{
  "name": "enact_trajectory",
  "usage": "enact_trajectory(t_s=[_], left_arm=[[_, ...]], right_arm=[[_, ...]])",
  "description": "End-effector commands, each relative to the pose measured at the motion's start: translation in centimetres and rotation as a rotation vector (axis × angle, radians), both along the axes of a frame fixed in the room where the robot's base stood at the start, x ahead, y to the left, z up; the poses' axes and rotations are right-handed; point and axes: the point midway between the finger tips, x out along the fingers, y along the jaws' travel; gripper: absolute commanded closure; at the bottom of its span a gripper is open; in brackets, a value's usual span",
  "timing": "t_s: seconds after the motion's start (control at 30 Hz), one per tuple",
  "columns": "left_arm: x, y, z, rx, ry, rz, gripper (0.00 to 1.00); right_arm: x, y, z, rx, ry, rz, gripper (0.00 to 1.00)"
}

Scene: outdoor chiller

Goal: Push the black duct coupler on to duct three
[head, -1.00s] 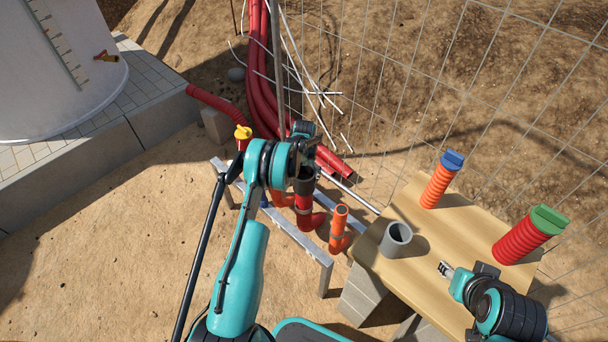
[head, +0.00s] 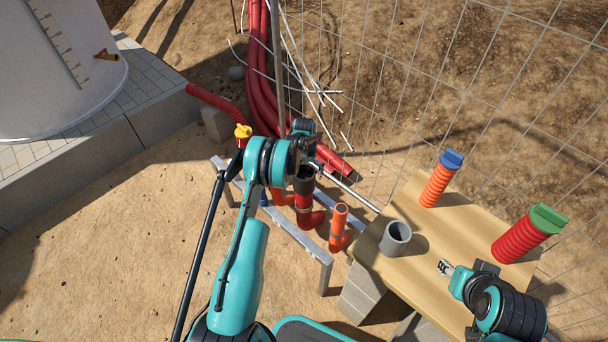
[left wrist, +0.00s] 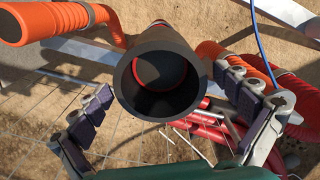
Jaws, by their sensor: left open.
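The black duct coupler (head: 304,181) stands upright at the top of a red duct (head: 304,214) in the head view. In the left wrist view the coupler (left wrist: 125,82) fills the middle, its open round mouth facing the camera, with red showing inside. My left gripper (left wrist: 167,88) is open, one finger on each side of the coupler, with gaps visible. In the head view my left gripper (head: 314,152) is just above and behind the coupler, partly hidden by my wrist. My right gripper (head: 444,268) is over the wooden table; its fingers are too small to judge.
An orange duct (head: 339,222) stands right of the red duct. A metal rail (head: 315,243) runs in front. The wooden table (head: 430,238) holds a grey coupler (head: 395,238), a blue-capped orange duct (head: 438,185) and a green-capped red duct (head: 525,236). A wire fence stands behind.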

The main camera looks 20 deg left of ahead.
Motion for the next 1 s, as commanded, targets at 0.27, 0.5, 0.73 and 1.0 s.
enact_trajectory(t_s=[0.27,0.5,0.73,1.0], left_arm=[[0.0,0.0,3.7,0.0,0.0,0.0,0.0],[0.0,0.0,6.0,0.0,0.0,0.0,0.0],[0.0,0.0,6.0,0.0,0.0,0.0,0.0],[0.0,0.0,7.7,0.0,0.0,0.0,0.0]], right_arm=[[0.0,0.0,1.7,0.0,0.0,0.0,0.6],[0.0,0.0,2.6,0.0,0.0,0.0,0.6],[0.0,0.0,2.5,0.0,0.0,0.0,0.6],[0.0,0.0,2.5,0.0,0.0,0.0,0.6]])
